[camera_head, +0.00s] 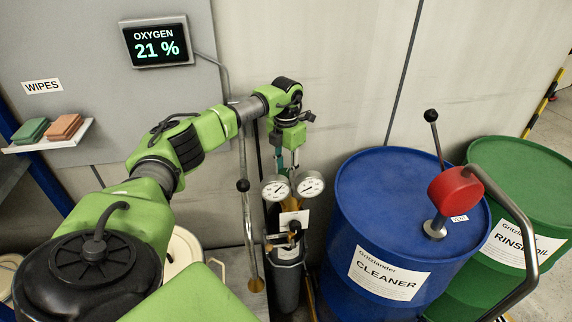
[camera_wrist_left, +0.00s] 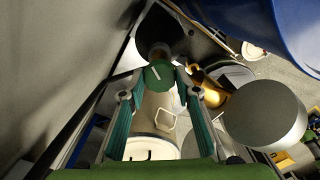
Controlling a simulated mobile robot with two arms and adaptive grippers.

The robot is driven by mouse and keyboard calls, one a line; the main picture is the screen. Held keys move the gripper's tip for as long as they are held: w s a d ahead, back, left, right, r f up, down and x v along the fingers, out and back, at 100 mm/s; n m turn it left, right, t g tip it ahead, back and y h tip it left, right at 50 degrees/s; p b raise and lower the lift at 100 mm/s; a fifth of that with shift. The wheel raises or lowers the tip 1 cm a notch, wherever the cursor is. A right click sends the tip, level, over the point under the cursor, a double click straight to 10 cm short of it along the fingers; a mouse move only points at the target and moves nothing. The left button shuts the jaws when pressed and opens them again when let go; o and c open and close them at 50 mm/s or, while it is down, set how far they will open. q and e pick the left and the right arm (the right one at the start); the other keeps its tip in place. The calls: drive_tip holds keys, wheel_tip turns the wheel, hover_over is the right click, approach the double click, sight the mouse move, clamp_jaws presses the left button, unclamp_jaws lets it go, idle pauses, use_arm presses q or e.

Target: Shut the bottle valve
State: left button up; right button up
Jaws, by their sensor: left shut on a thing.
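The bottle (camera_head: 287,292) is a dark grey cylinder standing against the wall, below two round white gauges (camera_head: 310,184). My left gripper (camera_head: 291,158) points down above the bottle's top, just behind the gauges. In the left wrist view the bottle valve's round green knob (camera_wrist_left: 158,75), with a white line across its top, sits between the two fingertips of my left gripper. The fingers are shut on this knob. In the head view the knob is hidden by the gripper and gauges. My right gripper is not in view.
A blue drum (camera_head: 350,225) with a red pump (camera_head: 455,195) and curved pipe stands right of the bottle, a green drum (camera_head: 530,165) beyond it. A display (camera_head: 157,41) reading "OXYGEN 21 %" and a shelf (camera_head: 48,138) with wipes are on the left wall.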

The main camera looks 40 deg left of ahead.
sight(286, 172)
use_arm(q)
drive_tip(key=n, duration=0.3)
drive_tip(key=shift+r+n+p, duration=0.15)
drive_tip(key=shift+n+p, duration=0.15)
drive_tip(key=shift+p, duration=0.05)
drive_tip(key=shift+w+n+p, duration=0.1)
drive_tip(key=shift+n+p, duration=0.2)
drive_tip(key=shift+n, duration=0.9)
drive_tip(key=o, duration=1.1)
wheel_tip(286, 172, up, 12)
drive_tip(key=shift+f, duration=0.1)
